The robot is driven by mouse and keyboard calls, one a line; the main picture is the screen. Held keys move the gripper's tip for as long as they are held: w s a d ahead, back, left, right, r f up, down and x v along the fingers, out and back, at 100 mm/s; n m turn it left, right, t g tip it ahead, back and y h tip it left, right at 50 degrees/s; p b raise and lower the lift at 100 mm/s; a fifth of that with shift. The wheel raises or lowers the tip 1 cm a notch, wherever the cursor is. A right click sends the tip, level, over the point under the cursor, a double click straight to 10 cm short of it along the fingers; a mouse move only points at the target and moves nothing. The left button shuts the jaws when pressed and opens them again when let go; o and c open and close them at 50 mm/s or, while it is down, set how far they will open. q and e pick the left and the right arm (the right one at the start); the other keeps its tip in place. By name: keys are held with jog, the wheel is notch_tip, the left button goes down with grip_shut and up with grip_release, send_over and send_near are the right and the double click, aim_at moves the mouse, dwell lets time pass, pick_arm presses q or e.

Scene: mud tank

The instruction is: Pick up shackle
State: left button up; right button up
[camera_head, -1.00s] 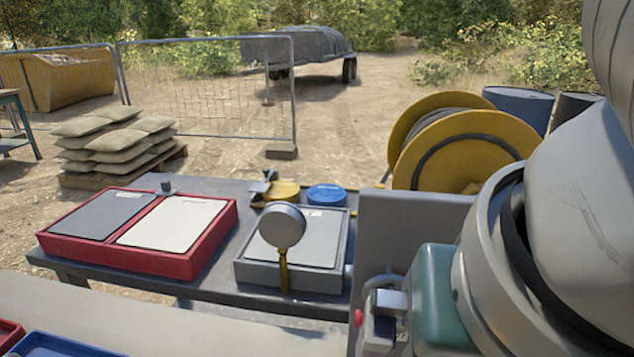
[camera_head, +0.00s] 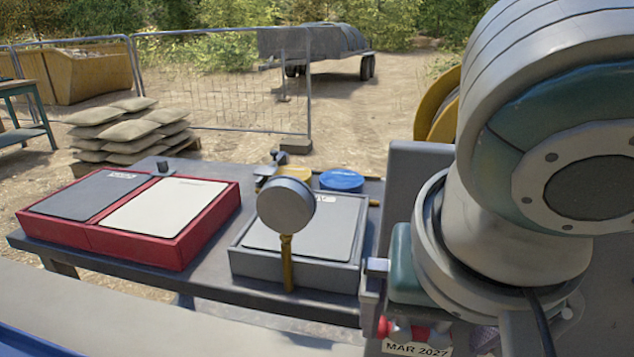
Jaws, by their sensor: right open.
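My right arm fills the right side of the view, and its gripper (camera_head: 373,290) points down near the right end of the table. It is open; its jaws are seen edge-on and partly covered by my own arm. Just below and right of it is a small red and grey metal piece (camera_head: 400,330), which looks like the shackle with a red pin. It is partly hidden by my arm, so its full shape and whether the jaws touch it cannot be told. A tag reading "MAR 2027" (camera_head: 417,349) is just below it. My left gripper is not in view.
A grey upright panel (camera_head: 412,175) stands close behind my right gripper. On the dark table are a red two-part case (camera_head: 140,245), a grey tray (camera_head: 250,263) and a round disc on a yellow stem (camera_head: 286,204). A yellow reel (camera_head: 437,115) is behind.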

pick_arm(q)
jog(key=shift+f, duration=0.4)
pick_arm(e)
jog(key=x, duration=0.2)
jog(key=shift+w+f, duration=0.2)
jog(key=shift+f, duration=0.1)
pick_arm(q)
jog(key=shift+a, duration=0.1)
pick_arm(e)
jog(key=c, duration=1.4)
jog(key=shift+r, duration=0.1)
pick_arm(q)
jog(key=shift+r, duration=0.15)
